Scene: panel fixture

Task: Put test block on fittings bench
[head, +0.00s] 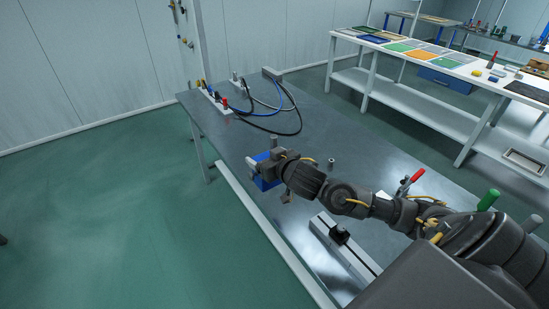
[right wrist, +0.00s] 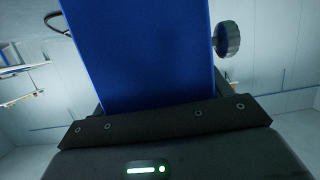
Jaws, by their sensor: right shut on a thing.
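The test block is a blue block (head: 265,183) near the left long edge of the dark metal bench (head: 345,130), which I take to be the fittings bench. My right gripper (head: 263,166) is shut on it and partly covers it. In the right wrist view the block's broad blue face (right wrist: 140,50) fills the upper middle between the jaws, with a round metal knob (right wrist: 227,39) at its right side. I cannot tell whether the block touches the bench top. My left gripper is not in view.
A connector strip (head: 217,101) with blue and black cables (head: 285,117) lies at the bench's far end. A small metal cylinder (head: 332,162), a slotted rail (head: 345,250) and a red-handled clamp (head: 414,177) are nearer. A white table (head: 440,65) with coloured panels stands beyond. The bench's middle is clear.

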